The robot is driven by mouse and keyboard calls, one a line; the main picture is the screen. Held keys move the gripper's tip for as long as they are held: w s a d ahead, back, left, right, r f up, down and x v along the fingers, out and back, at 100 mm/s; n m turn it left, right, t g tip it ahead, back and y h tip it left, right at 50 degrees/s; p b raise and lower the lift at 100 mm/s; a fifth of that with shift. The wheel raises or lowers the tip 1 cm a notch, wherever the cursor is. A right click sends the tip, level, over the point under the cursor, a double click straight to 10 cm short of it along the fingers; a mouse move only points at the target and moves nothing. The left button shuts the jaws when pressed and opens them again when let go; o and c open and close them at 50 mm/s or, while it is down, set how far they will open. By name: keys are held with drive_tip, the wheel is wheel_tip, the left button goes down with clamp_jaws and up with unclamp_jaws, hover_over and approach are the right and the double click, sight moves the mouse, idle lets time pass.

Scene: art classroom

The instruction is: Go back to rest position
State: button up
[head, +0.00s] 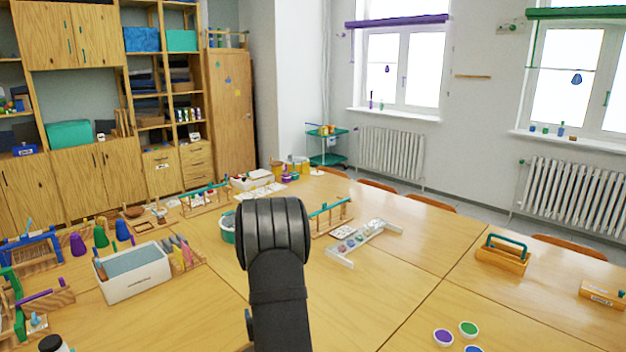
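In the head view a dark arm link of mine rises from the bottom edge, left of the middle, and ends in a thick rounded joint over the table (400,300). My gripper is not visible in this view, so its opening and anything in it cannot be seen. The arm hides part of the table and part of a teal bowl (228,228) behind it.
A white bin (135,283) and coloured cones (100,236) stand at left. A wooden caddy with a teal handle (502,258) and small paint pots (443,337) are at right. The table's middle right is clear.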

drive_tip(key=shift+m+h, duration=0.7)
drive_tip(key=shift+h, duration=0.1)
drive_tip(key=d, duration=0.1)
drive_tip(key=s+d, duration=0.1)
drive_tip(key=d, duration=0.3)
drive_tip(key=shift+s+d+f, duration=0.2)
drive_tip(key=shift+s, duration=0.1)
drive_tip(key=shift+a, duration=0.1)
drive_tip(key=w+a+r+n+g+y, duration=0.1)
drive_tip(key=a+n+y, duration=0.1)
drive_tip(key=a, duration=0.8)
drive_tip(key=w+a+n+g+y, duration=0.1)
drive_tip(key=w+a+n+y, duration=0.1)
drive_tip(key=a, duration=0.9)
drive_tip(key=shift+w+r+n+y, duration=0.2)
drive_tip(key=shift+r+n+y, duration=0.25)
drive_tip(key=shift+y, duration=0.45)
